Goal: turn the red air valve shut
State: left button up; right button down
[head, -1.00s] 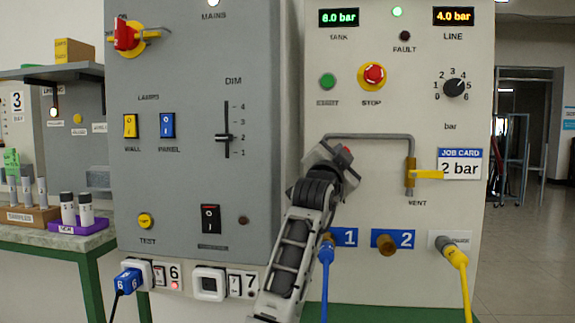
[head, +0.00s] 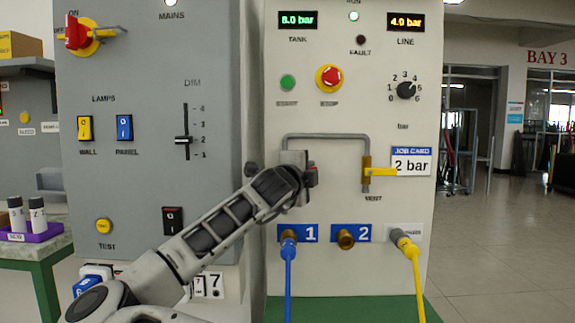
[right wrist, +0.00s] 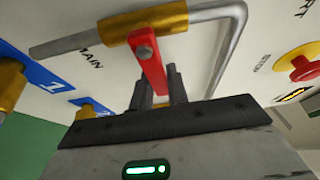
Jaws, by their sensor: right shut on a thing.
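The red air valve's lever (right wrist: 151,62) shows in the right wrist view, standing across its brass body (right wrist: 125,24) on the grey pipe. My right gripper (right wrist: 162,88) is shut on the lever, one finger on each side. The gripper hides most of the valve there. My left gripper is not in view.
A yellow-handled vent valve (head: 380,172) is on the pipe's right leg. Below are a blue hose (head: 289,268), a bare brass port (head: 346,239) and a yellow hose (head: 414,268). A red stop button (head: 330,76) is above. The line display (head: 406,21) reads 4.0 bar.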

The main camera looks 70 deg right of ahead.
jog(key=shift+f+m, duration=0.15)
jog(key=shift+m, duration=0.15)
jog(key=c, duration=1.4)
grip_release()
jog(key=shift+s, duration=0.1)
jog(key=shift+o, duration=0.2)
jog(key=w+a, duration=0.2)
jog(key=a, duration=1.3)
jog(key=shift+a, duration=0.4)
